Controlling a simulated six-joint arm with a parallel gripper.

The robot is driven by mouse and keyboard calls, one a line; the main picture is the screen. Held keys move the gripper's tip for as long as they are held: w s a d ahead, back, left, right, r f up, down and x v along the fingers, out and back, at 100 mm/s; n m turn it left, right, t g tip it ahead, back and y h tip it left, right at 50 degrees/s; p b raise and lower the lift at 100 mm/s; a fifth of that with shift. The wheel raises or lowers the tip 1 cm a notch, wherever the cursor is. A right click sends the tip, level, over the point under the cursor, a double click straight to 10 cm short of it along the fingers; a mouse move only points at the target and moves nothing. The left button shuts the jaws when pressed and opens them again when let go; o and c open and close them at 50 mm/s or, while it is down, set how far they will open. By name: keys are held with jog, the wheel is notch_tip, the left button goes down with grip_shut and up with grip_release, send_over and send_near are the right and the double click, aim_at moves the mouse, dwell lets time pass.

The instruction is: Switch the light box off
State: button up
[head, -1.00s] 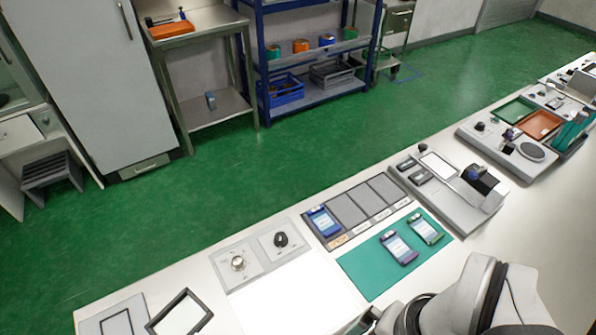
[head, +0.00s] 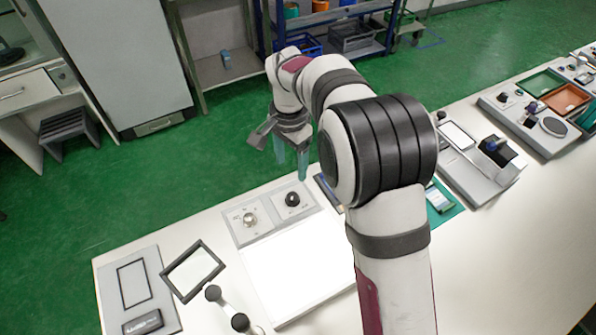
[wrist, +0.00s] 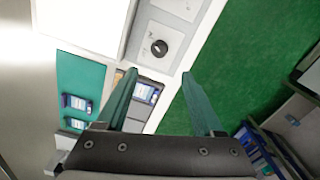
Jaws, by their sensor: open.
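The light box (head: 300,262) lies on the table with its white panel glowing. Its grey control strip (head: 268,227) at the far edge carries a silver knob (head: 250,218) on the left and a black knob (head: 291,199) on the right. In the wrist view the black knob (wrist: 158,48) shows beyond the fingertips, and the lit panel (wrist: 85,20) is at upper left. My gripper (head: 291,171) is open and empty, teal fingers pointing down, above the strip's far side near the black knob. It touches nothing that I can see. The silver knob is not visible in the wrist view.
A black-framed panel (head: 193,271) and a grey plate (head: 131,284) lie left of the light box. A dumbbell-shaped object (head: 228,308) lies near its front-left corner. A green mat with blue packs (wrist: 80,85) is beside it, mostly behind my arm in the head view.

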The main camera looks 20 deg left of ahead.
aim_at(293, 196)
notch_tip(293, 196, down, 12)
jog(key=shift+r, duration=0.1)
jog(key=shift+d, duration=0.1)
grip_shut()
